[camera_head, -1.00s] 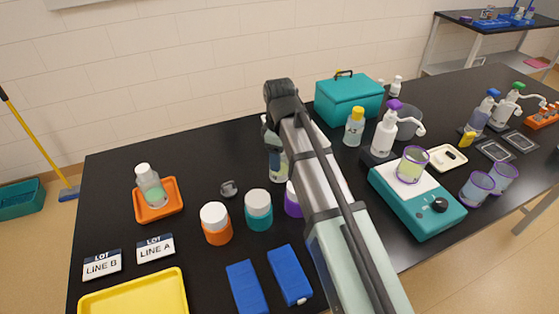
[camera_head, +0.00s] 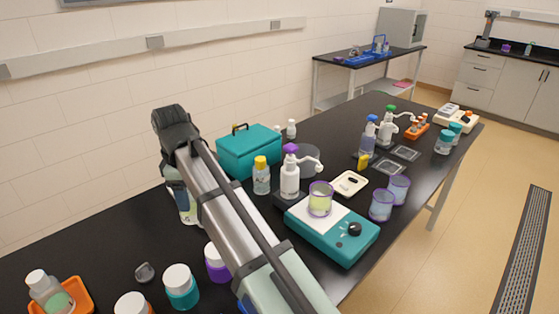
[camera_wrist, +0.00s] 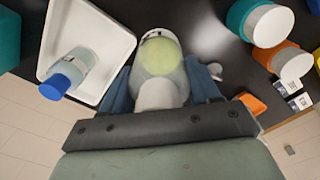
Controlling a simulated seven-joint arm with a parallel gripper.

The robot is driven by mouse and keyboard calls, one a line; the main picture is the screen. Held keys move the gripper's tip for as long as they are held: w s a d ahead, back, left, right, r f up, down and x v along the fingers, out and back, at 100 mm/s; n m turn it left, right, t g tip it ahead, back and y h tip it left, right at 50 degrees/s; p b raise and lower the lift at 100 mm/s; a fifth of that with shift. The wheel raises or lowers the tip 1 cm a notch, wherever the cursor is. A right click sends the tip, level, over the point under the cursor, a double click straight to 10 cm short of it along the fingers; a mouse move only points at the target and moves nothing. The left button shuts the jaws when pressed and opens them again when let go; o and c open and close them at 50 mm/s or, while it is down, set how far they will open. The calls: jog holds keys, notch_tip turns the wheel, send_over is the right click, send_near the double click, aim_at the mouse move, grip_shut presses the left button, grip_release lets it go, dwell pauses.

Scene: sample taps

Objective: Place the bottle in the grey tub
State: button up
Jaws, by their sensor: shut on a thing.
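My gripper (camera_wrist: 162,88) is shut on a bottle (camera_wrist: 158,58) with a white cap and yellow-green contents; its fingers are on either side of it. In the head view, part of this bottle (camera_head: 187,207) shows under my arm, which hides the rest and most of the gripper. I cannot tell whether its base touches the bench. A round dark grey tub (camera_head: 310,156) stands farther right, behind a white spray bottle (camera_head: 290,180) with a purple head. That spray bottle partly hides the tub, and its inside is not clearly visible.
A teal box (camera_head: 245,155) and a yellow-capped bottle (camera_head: 261,180) stand between my gripper and the tub. A teal scale (camera_head: 330,236) carries a beaker in front. A white tray (camera_wrist: 112,28) with a blue-capped bottle (camera_wrist: 68,76) is beside the held bottle.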

jog(key=w+d+r+m, duration=0.25)
jog(key=w+d, duration=0.35)
jog(key=w, duration=0.4)
jog(key=w+d+r+m, duration=0.1)
jog(key=w+d+r, duration=0.2)
jog(key=w+d, duration=0.55)
jog(key=w+d+r+m, duration=0.2)
jog(key=w+d+r, duration=0.2)
jog(key=w+d, duration=1.25)
notch_tip(320, 180, down, 8)
jog(key=shift+a+f, duration=0.2)
jog(key=shift+a, duration=0.2)
jog(key=shift+f, duration=0.6)
jog(key=o, duration=1.4)
jog(key=shift+o, duration=0.2)
notch_tip(320, 180, up, 13)
jog(key=shift+r, duration=0.15)
